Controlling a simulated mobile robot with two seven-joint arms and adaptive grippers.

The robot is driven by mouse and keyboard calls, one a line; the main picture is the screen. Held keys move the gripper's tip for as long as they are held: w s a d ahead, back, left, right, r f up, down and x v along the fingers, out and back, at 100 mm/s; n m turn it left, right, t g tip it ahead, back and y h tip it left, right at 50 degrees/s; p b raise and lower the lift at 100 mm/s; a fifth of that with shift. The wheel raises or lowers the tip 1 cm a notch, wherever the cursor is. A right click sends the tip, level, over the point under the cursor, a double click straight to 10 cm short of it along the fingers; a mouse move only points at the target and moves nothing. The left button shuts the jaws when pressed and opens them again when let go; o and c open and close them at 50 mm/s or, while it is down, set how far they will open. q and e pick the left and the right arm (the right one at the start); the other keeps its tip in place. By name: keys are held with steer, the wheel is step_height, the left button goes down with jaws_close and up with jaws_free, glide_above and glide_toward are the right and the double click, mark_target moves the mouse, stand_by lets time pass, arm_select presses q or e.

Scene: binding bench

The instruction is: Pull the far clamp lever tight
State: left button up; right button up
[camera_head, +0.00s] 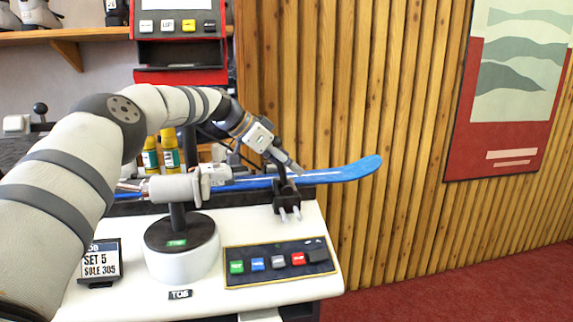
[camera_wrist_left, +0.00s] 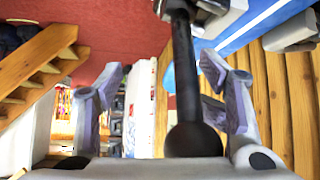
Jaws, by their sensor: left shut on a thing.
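A blue ski (camera_head: 350,170) lies lengthwise along the back of the white bench, its tip raised to the right. A black clamp (camera_head: 286,193) with two pale pegs sits at the ski near the bench's right end. My left gripper (camera_head: 293,168) reaches down over this clamp. The head view mostly hides the lever behind the gripper. My right gripper is not in view.
A white round pedestal (camera_head: 182,262) carries a horizontal white cylinder (camera_head: 172,188) in front of the ski. A button panel (camera_head: 277,262) and a SET 5 card (camera_head: 101,262) are on the bench. Yellow-capped bottles (camera_head: 169,150) stand behind. A slatted wood wall (camera_head: 400,210) is close at right.

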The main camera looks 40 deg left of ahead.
arm_select(q)
steer(key=shift+o, duration=0.8)
steer(key=shift+s+d+f+g, duration=0.4)
steer(key=shift+s+d+f, duration=0.05)
steer(key=shift+d+f, duration=0.25)
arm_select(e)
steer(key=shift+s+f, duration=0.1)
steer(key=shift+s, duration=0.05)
arm_select(q)
steer(key=shift+r, duration=0.15)
steer(key=shift+t, duration=0.4)
steer(key=v, duration=0.8)
steer(key=w+v, duration=0.1)
steer(key=v, duration=0.3)
steer(key=shift+s+a+r, duration=0.2)
steer(key=shift+r, duration=0.35)
steer(key=shift+c, duration=1.3)
steer(key=shift+a, duration=0.45)
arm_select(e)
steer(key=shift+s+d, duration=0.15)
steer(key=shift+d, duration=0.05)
